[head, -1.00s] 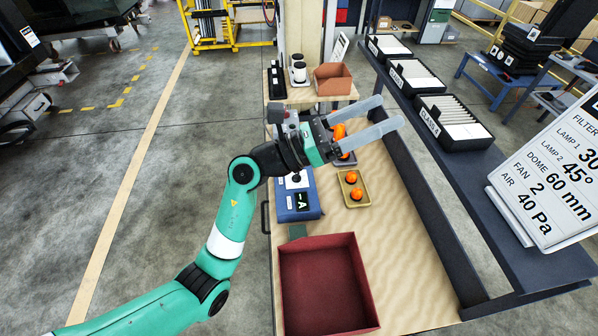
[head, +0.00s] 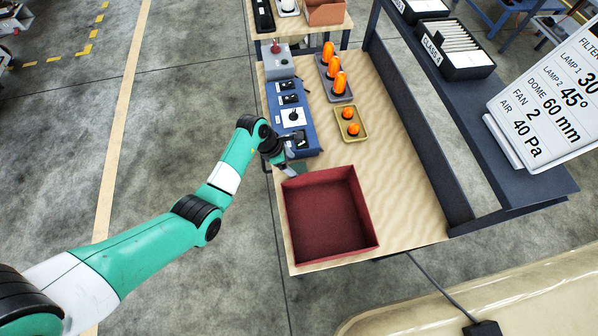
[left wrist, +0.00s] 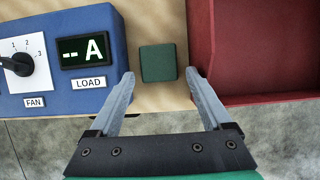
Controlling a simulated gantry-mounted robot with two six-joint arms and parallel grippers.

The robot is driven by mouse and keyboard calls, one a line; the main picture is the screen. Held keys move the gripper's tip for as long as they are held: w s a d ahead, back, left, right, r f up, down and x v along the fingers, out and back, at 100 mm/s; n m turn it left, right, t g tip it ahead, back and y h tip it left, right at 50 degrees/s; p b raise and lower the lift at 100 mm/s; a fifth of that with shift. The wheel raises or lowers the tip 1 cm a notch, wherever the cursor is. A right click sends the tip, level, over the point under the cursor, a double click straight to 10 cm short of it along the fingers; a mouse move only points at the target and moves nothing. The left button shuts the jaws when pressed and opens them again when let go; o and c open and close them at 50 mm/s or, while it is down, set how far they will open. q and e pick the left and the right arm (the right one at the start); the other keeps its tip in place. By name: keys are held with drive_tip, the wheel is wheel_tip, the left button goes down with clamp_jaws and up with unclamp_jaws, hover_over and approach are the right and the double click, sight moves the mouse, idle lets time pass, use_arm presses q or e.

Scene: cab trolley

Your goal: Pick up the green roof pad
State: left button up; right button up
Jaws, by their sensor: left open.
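The green roof pad (left wrist: 157,62) is a small dark green square in the left wrist view. It lies on the pale wooden bench top (left wrist: 160,20), between the blue control box (left wrist: 98,20) and the dark red open box (left wrist: 245,50). My left gripper (head: 293,162) is open and empty. In the left wrist view its two fingertips are on either side of the pad's near edge, apart from it. How high they are above the pad I cannot tell. In the head view the gripper mostly hides the pad. My right gripper is not in view.
A yellow tray (head: 341,119) with orange domes and a grey tray with orange lamps (head: 340,85) stand on the bench. A dark shelf (head: 490,160) with file boxes and a sign (head: 550,115) runs along the right. The wood right of the red box is clear.

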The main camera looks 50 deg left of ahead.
sight(298, 170)
use_arm(q)
drive_tip(key=b+x, duration=0.2)
drive_tip(key=x, duration=0.2)
drive_tip(key=shift+f, duration=0.45)
drive_tip(key=shift+w+f+b, duration=0.25)
drive_tip(key=shift+f+b, duration=0.1)
drive_tip(key=c, duration=1)
drive_tip(key=shift+r, duration=0.1)
drive_tip(key=shift+c, duration=0.2)
wheel_tip(298, 170, up, 18)
drive_tip(key=p, duration=0.6)
